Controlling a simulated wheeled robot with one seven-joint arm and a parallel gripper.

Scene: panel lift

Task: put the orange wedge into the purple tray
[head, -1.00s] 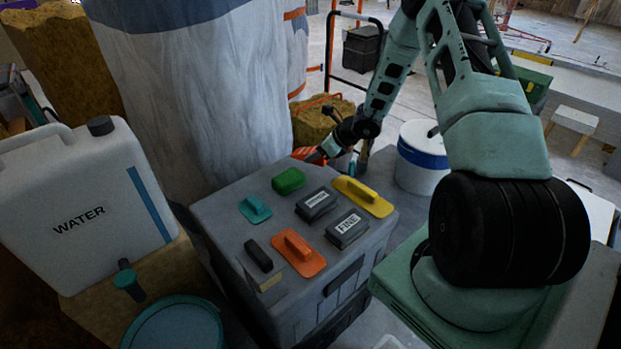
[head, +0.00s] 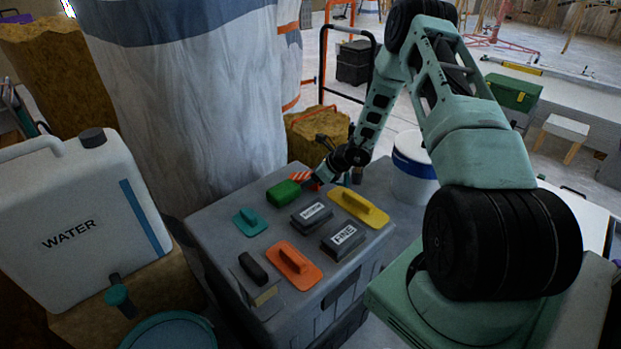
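I cannot make out a clear orange wedge. An orange float-shaped piece with a raised handle (head: 293,265) lies on the grey box's near side. My gripper (head: 312,181) is low over the box's far edge, beside a green block (head: 283,193). Orange-red striped parts show at its tip; I cannot tell whether they are fingers or a held thing. Its opening is too small to judge. No whole purple tray is visible; only a purple strip (head: 17,18) shows at the top left.
The grey box (head: 215,262) also carries a teal float (head: 250,221), a yellow float (head: 359,208), two dark labelled blocks (head: 343,237) and a black-handled brush (head: 253,268). A water jug (head: 75,225) stands left, a white bucket (head: 414,170) right. A wrapped column (head: 195,100) rises behind.

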